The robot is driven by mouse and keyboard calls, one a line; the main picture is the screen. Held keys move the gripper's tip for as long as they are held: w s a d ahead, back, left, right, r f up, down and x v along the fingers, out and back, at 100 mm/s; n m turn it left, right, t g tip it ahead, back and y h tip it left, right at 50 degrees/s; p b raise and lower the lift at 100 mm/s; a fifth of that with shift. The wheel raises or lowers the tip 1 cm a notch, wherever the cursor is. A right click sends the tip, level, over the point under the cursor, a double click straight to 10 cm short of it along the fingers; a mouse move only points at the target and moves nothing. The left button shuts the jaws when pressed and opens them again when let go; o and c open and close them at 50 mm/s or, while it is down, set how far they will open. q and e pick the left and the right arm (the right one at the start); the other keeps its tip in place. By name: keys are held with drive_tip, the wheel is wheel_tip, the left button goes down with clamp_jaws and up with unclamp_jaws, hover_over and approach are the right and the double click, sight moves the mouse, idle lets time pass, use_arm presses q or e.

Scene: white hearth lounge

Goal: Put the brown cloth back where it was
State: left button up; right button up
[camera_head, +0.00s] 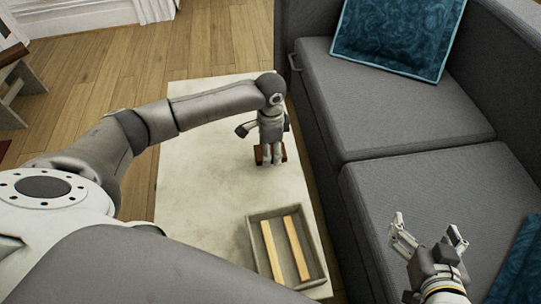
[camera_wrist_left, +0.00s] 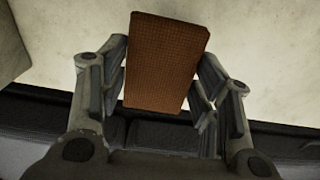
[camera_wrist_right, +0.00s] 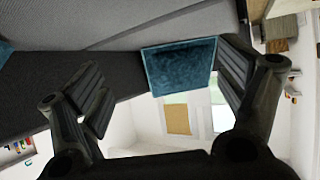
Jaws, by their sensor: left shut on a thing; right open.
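The brown cloth (camera_wrist_left: 167,60) is a flat, folded rectangle between the fingers of my left gripper (camera_wrist_left: 165,95) in the left wrist view. In the head view the cloth (camera_head: 261,156) shows as a small dark brown edge below the left gripper (camera_head: 270,160), over the far right part of the pale table (camera_head: 195,190). The left gripper points down and is shut on the cloth. I cannot tell whether the cloth touches the table. My right gripper (camera_head: 428,232) is open and empty above the grey sofa seat; its spread fingers also show in the right wrist view (camera_wrist_right: 165,95).
A grey tray (camera_head: 262,277) with two light wooden sticks (camera_head: 285,250) stands at the table's near right. The grey sofa (camera_head: 400,115) runs along the table's right side, with a teal cushion (camera_head: 398,35) at the back. The table's middle is clear.

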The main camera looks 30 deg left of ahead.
use_arm(q)
drive_tip(key=f, duration=0.1)
drive_tip(key=f+b, duration=0.1)
drive_tip(key=f, duration=0.1)
drive_tip(key=shift+w+f, duration=0.2)
drive_tip(key=shift+f, duration=0.1)
use_arm(e)
wheel_tip(320, 180, up, 6)
drive_tip(key=w+a+t+y, duration=0.1)
drive_tip(key=w+t, duration=0.2)
drive_tip(key=shift+a+f+t, duration=0.15)
drive_tip(key=shift+a+t, duration=0.15)
use_arm(q)
drive_tip(key=o, duration=0.5)
drive_tip(key=shift+f, duration=0.1)
drive_tip(key=o, duration=0.5)
use_arm(e)
drive_tip(key=shift+s+d+f, duration=0.1)
drive_tip(key=shift+f, duration=0.1)
